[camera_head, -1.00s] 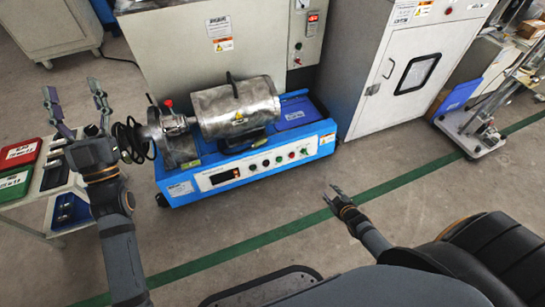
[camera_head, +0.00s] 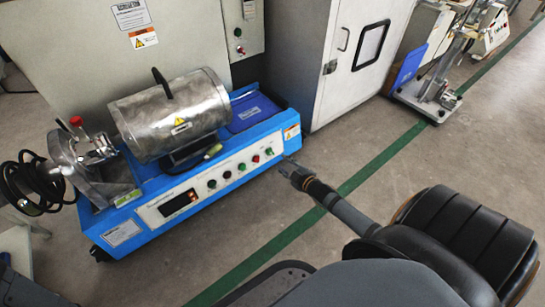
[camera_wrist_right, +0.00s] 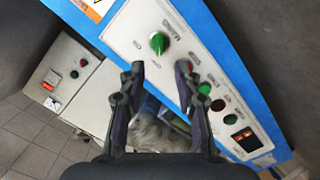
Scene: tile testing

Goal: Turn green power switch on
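The green power switch (camera_head: 268,151) is the rightmost control on the white panel of the blue machine (camera_head: 150,238) in the head view. In the right wrist view the green switch (camera_wrist_right: 159,42) is a knob with a raised grip. My right gripper (camera_head: 284,167) is just in front of the panel's right end, below the switch. In the right wrist view my right gripper (camera_wrist_right: 159,74) is open and empty, its fingers spread to either side below the knob, apart from it. The left gripper is out of view.
A grey cabinet (camera_head: 335,85) stands behind. The floor in front is clear.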

